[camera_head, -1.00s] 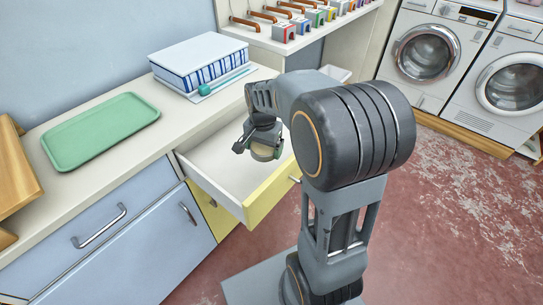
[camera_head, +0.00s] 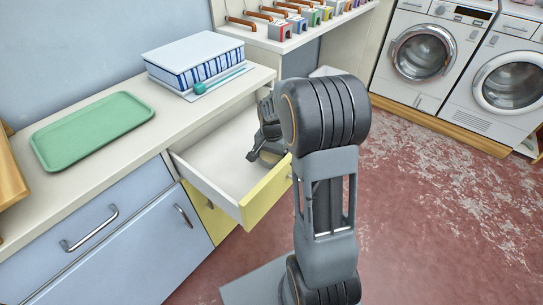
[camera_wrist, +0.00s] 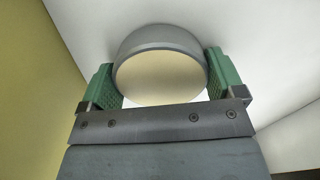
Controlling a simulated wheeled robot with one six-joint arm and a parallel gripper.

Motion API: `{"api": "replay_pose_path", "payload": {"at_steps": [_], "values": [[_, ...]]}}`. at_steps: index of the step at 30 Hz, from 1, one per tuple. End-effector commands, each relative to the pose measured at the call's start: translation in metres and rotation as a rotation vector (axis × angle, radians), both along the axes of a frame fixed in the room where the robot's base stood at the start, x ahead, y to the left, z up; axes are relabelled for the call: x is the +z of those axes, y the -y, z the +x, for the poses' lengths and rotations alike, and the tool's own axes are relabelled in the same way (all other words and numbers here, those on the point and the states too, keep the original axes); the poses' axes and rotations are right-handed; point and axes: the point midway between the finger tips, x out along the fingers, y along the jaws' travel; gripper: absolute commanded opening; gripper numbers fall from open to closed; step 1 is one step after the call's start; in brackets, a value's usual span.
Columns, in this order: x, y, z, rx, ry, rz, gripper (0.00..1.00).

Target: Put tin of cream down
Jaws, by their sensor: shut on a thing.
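The tin of cream (camera_wrist: 160,72) is a round tin with a grey rim and a pale cream face, seen in the wrist view. My gripper (camera_wrist: 163,82) has its two green pads on either side of the tin and is shut on it. In the head view my gripper (camera_head: 260,152) is down inside the open drawer (camera_head: 215,158), near its yellow front. The tin is hidden there behind my arm. I cannot tell whether the tin touches the drawer floor.
The drawer has a yellow front (camera_head: 266,192) and white walls. A green tray (camera_head: 92,130) and a blue-and-white box (camera_head: 194,58) lie on the counter (camera_head: 130,165). Small coloured boxes (camera_head: 280,30) line a shelf at the back. Washing machines (camera_head: 425,55) stand at the far right.

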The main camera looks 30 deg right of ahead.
Motion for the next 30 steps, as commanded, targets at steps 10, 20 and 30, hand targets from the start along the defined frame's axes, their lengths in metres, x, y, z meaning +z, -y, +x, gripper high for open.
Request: {"api": "replay_pose_path", "payload": {"at_steps": [10, 20, 30], "values": [[-0.003, 0.000, 0.000, 0.000, 0.002, -0.001, 0.54], [-0.002, 0.000, 0.000, 0.000, 0.001, 0.000, 1.00], [0.041, 0.000, 0.001, 0.000, 0.006, -0.001, 1.00]]}}
